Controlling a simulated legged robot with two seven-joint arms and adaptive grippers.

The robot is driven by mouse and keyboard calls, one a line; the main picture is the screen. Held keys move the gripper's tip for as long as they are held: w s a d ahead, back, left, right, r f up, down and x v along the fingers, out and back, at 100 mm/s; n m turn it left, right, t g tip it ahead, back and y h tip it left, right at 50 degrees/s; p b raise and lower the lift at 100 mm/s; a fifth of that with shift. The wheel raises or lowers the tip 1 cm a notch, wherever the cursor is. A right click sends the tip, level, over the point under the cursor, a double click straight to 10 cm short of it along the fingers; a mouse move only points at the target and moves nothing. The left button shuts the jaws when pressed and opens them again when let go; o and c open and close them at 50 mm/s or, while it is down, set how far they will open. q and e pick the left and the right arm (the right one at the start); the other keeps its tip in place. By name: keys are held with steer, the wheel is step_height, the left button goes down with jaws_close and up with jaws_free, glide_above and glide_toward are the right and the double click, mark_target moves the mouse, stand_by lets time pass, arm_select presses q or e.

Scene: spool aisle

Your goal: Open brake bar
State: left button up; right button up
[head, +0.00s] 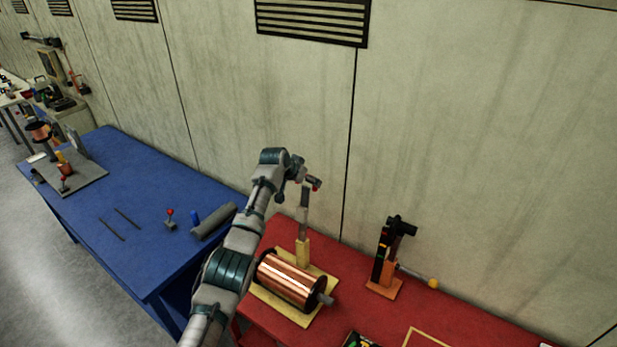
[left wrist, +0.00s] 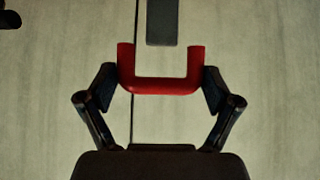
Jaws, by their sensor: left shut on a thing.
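The brake bar (head: 304,218) is a grey bar standing nearly upright from a yellow block (head: 303,252) beside a copper wire spool (head: 290,279) on the red table. Its red U-shaped handle (left wrist: 160,86) shows in the left wrist view, with the end of the grey bar (left wrist: 162,22) above it. My left gripper (head: 308,181) is at the top of the bar. In the left wrist view its two dark fingers (left wrist: 157,88) are shut on the red handle, one at each side. My arm covers the spool's left edge. My right gripper is not in view.
A black device on an orange base (head: 384,285) with a yellow-knobbed lever (head: 433,283) stands to the right on the red table (head: 460,313). The blue table (head: 125,215) at left bears a grey cylinder (head: 213,221) and small tools. The wall (head: 450,130) is close behind.

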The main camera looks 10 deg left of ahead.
arm_select(q)
steer(key=shift+r, duration=0.1)
steer(key=o, duration=1.4)
steer(key=shift+a, duration=0.1)
steer(key=shift+s, duration=0.2)
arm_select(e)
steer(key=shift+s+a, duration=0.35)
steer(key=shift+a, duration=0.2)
arm_select(q)
steer(key=v, duration=1.2)
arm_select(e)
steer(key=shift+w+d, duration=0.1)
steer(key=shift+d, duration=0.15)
